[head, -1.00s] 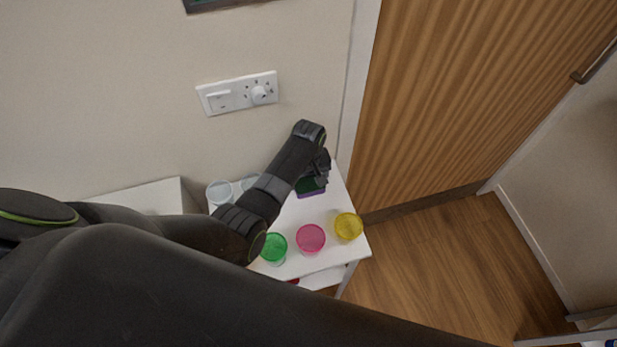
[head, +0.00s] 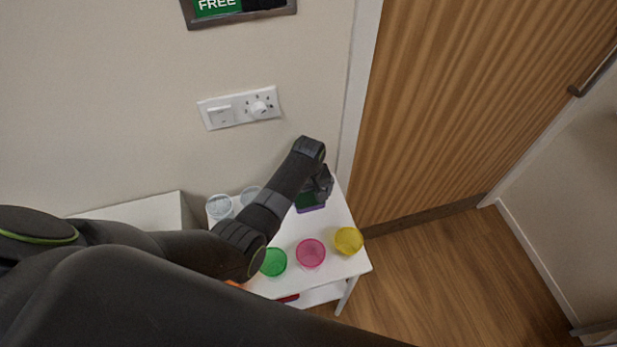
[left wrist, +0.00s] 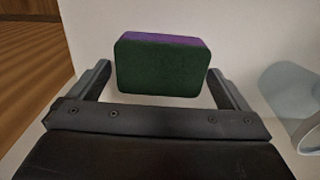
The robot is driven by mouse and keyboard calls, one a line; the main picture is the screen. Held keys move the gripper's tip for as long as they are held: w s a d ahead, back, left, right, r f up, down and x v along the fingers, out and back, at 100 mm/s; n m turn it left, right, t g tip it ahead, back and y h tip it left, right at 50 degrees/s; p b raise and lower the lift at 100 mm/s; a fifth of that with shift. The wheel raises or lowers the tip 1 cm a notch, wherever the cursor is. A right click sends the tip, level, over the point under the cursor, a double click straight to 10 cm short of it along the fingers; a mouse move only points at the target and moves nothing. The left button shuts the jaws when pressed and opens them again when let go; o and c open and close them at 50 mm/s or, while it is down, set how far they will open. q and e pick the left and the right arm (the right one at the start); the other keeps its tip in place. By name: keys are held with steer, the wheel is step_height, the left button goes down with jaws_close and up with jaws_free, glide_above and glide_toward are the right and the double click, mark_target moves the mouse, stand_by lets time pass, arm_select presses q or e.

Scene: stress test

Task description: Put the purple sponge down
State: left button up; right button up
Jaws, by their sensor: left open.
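The purple sponge (left wrist: 162,64) has a dark green face and a purple edge. In the left wrist view it lies between the two fingers of my left gripper (left wrist: 160,85), with a visible gap at each side. In the head view the sponge (head: 310,206) is at the back right of the white table (head: 335,207), partly hidden by my left gripper (head: 322,188). My left gripper is open around the sponge. My right gripper is not in view.
Green (head: 273,262), pink (head: 311,253) and yellow (head: 348,241) cups stand along the table's front. Clear cups (head: 219,206) stand at the back left. A wall socket (head: 239,108) and wooden door (head: 460,100) are behind and to the right.

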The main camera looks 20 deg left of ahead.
arm_select(q)
step_height(320, 180, up, 12)
steer(key=r+b, duration=0.1)
steer(key=b, duration=0.1)
step_height(320, 180, up, 4)
steer(key=p, duration=0.4)
glide_above(309, 196)
steer(key=shift+s+r, duration=0.1)
steer(key=shift+s, duration=0.05)
